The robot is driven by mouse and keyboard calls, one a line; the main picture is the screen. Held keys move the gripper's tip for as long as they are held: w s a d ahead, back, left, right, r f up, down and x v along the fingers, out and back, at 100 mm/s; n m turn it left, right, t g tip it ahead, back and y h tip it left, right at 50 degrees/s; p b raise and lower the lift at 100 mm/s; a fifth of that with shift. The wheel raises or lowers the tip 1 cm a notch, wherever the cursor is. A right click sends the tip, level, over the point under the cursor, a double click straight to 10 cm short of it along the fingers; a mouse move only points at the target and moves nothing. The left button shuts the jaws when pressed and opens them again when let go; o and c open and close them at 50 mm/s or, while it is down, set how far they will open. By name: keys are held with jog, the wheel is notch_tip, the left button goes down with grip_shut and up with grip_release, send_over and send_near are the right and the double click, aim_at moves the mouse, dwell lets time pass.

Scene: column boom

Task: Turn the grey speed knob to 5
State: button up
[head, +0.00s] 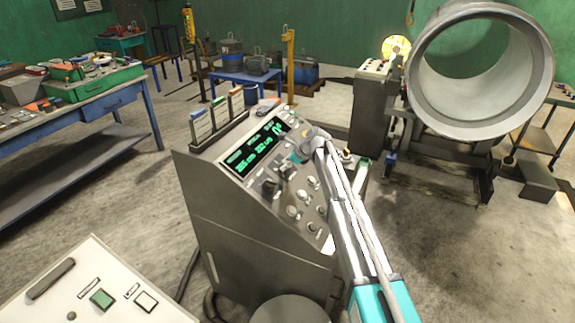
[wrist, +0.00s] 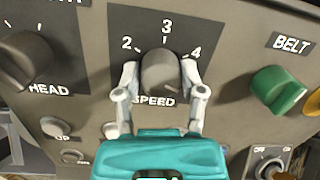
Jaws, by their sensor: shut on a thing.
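The grey speed knob (wrist: 160,72) sits on the panel above the label SPEED (wrist: 153,101) in the wrist view. The numbers 2, 3 and 4 show on the arc above it. My gripper (wrist: 160,78) has one finger on each side of the knob and is shut on it. The knob's pointer mark is not clear enough to read. I cannot see a 5; the right finger and gripper body cover part of the dial's right and lower side. In the head view my gripper (head: 287,168) reaches the sloped console (head: 245,215), and my arm hides part of the panel.
The dark HEAD knob (wrist: 27,60) is left of the speed knob and the green BELT knob (wrist: 278,90) is right. Small buttons (wrist: 55,127) and an on/off switch (wrist: 270,168) sit lower. A lit green display (head: 255,147) is on the console.

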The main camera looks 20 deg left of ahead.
jog(key=shift+s+d+f, duration=0.15)
jog(key=o, duration=1.1)
jog(key=shift+o, duration=0.3)
